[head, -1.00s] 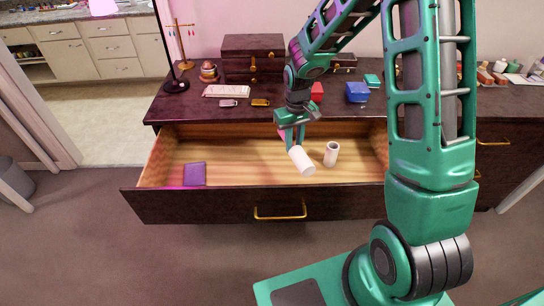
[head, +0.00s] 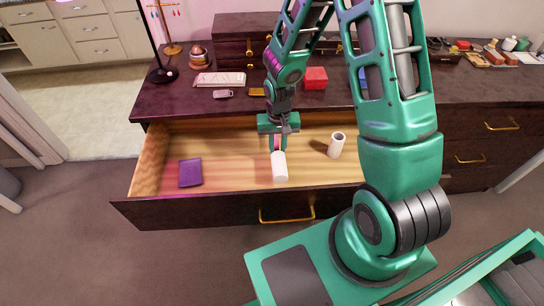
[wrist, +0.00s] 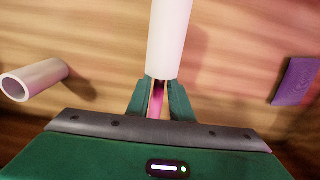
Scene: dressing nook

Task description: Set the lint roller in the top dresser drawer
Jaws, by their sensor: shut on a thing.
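The lint roller has a white cylinder (head: 279,168) and a pink handle; its cylinder also shows in the wrist view (wrist: 167,38). My gripper (head: 278,143) is shut on the pink handle (wrist: 157,98), with the cylinder pointing away from the fingers. In the head view it holds the roller over the inside of the open top dresser drawer (head: 232,172). I cannot tell whether the roller touches the drawer floor. The drawer is pulled out, with a light wood inside, a dark front and a gold handle.
A white hollow tube (head: 336,145) stands in the drawer to the right of the roller. A purple flat item (head: 190,172) lies at the drawer's left. Bare floor shows between them. Boxes, including a red one (head: 315,77), stand on the dresser top.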

